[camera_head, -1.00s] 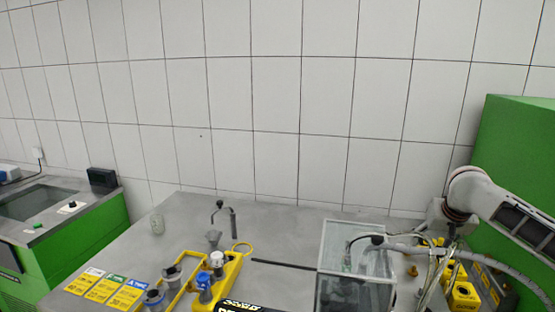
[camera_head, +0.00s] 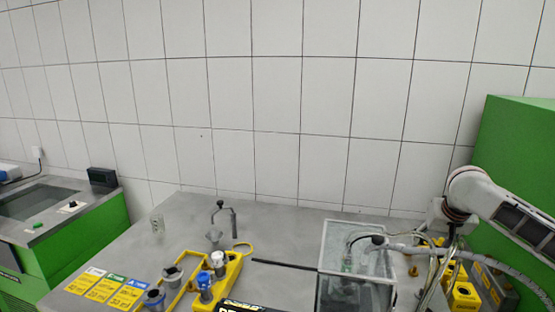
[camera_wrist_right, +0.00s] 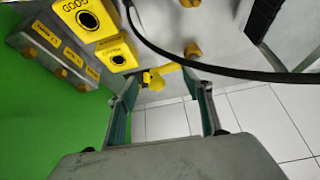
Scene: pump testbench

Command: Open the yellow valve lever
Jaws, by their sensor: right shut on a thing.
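The yellow valve lever (camera_wrist_right: 155,78) shows in the right wrist view, lying across between the tips of my right gripper (camera_wrist_right: 162,76). The gripper is shut on the lever. Its fingers are wide apart along the lever. In the head view my right arm comes in from the right and reaches down behind the clear tank; the gripper and lever are hard to make out there. My left gripper is not in view.
A clear tank (camera_head: 345,295) stands close left of my right arm. A black cable (camera_wrist_right: 190,63) crosses just beyond the fingers. Yellow button boxes (camera_wrist_right: 88,18) sit at the upper left in the wrist view. A yellow tray (camera_head: 228,275) stands farther left on the bench.

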